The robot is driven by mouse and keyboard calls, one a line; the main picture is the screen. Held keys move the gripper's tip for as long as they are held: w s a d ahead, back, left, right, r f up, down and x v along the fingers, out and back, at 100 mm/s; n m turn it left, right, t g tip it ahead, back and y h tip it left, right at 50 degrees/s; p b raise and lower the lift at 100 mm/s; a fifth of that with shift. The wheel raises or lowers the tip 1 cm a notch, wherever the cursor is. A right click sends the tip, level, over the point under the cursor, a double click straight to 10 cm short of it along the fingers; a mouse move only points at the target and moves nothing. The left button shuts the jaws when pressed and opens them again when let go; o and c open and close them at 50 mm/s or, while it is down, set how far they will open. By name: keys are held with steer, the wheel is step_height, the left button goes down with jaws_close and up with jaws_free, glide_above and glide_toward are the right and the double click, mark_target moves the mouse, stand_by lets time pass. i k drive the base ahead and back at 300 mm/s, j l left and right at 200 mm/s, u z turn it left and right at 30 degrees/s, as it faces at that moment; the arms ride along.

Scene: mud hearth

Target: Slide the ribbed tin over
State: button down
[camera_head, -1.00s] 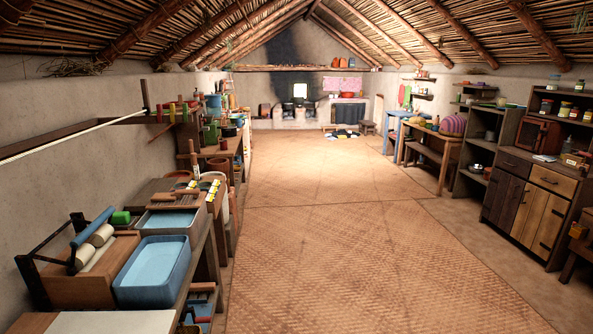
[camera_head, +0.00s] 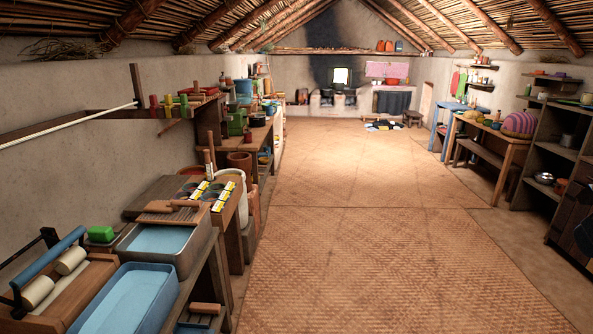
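I cannot pick out a ribbed tin for sure at this distance. Small containers stand on the long bench (camera_head: 252,142) along the left wall, too small to tell apart. A shiny metal pot (camera_head: 544,178) sits on the dark shelf unit at the right.
Near left are a blue basin (camera_head: 128,300), a metal-rimmed tub of water (camera_head: 160,240) and a roller wringer (camera_head: 55,275). A table (camera_head: 487,131) with a bench stands at the right.

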mark_target(247, 135)
steer(key=i, duration=1.8)
steer(key=i+l, duration=0.1)
steer(key=i, duration=1.65)
steer(key=i+u, duration=0.4)
steer(key=i, duration=0.15)
steer(key=i+l+u, duration=0.2)
steer(key=i+u, duration=0.25)
steer(key=i+l+u, duration=0.4)
steer(key=i, duration=0.15)
steer(key=i+l+u, duration=0.25)
steer(key=u, duration=0.15)
steer(key=i+l+u, duration=0.6)
steer(key=l+u, duration=0.25)
steer(key=i+l+u, duration=0.15)
steer(key=l+u, duration=0.3)
